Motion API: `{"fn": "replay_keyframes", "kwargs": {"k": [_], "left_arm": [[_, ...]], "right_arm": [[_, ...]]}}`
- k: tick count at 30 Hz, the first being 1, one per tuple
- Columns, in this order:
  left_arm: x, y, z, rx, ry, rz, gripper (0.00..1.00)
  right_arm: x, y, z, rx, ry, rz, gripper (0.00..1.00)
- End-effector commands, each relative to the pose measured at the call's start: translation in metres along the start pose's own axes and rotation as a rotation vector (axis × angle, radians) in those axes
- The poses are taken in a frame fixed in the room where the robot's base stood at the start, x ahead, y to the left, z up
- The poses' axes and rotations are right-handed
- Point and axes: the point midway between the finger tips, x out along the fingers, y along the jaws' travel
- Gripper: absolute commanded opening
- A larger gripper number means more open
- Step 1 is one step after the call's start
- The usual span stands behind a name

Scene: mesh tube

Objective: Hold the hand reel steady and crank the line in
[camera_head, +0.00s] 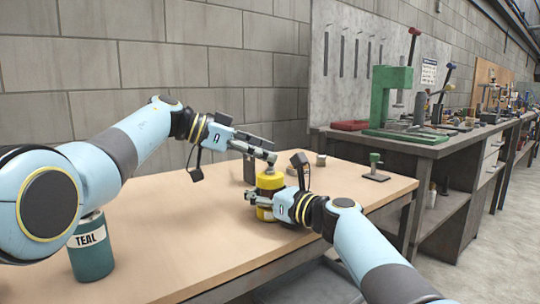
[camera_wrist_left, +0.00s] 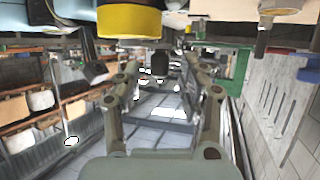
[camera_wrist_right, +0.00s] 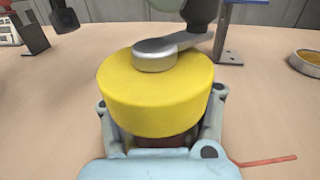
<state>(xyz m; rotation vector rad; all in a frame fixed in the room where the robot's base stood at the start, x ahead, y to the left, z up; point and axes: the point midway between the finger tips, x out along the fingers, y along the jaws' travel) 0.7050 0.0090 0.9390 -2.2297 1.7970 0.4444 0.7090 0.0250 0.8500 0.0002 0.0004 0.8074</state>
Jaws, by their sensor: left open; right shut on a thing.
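The hand reel (camera_head: 270,181) is a yellow drum standing upright on the wooden table. It fills the middle of the right wrist view (camera_wrist_right: 155,95), with a grey metal crank arm (camera_wrist_right: 187,41) across its top. My right gripper (camera_head: 262,201) is shut on the reel's lower part, one finger on each side. My left gripper (camera_head: 268,154) is open just above the reel. In the left wrist view the dark crank knob (camera_wrist_left: 160,65) shows between the spread fingers; I cannot tell whether they touch it. A red line (camera_wrist_right: 265,161) lies on the table beside the reel.
A teal can (camera_head: 92,250) labelled TEAL stands at the table's near left, close to my left arm. A small green-topped stand (camera_head: 375,167) and small metal cylinders (camera_head: 321,160) stand behind the reel. A bench with a green press (camera_head: 388,98) stands beyond.

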Motion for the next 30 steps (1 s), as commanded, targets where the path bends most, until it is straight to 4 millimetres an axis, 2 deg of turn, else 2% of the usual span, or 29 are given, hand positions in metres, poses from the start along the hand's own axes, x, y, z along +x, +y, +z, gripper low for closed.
{"fn": "replay_keyframes", "kwargs": {"k": [2,6,14,24,30], "left_arm": [[0.010,0.001,0.000,-0.002,0.000,0.002,0.41],[0.018,0.000,0.000,0.000,-0.001,-0.001,0.41],[0.019,0.000,0.000,0.001,-0.001,-0.001,0.41],[0.019,0.000,0.000,0.000,-0.001,0.000,0.00],[0.019,0.000,0.000,0.000,-0.001,0.001,0.00]], "right_arm": [[0.000,0.000,0.000,0.000,0.000,0.000,0.00],[0.000,0.000,0.000,0.000,0.000,0.000,0.00],[0.000,0.000,0.000,0.000,0.000,0.000,0.00],[0.000,0.000,0.000,0.000,0.000,0.000,0.00],[0.000,0.000,0.000,0.000,0.000,0.000,0.00]]}}
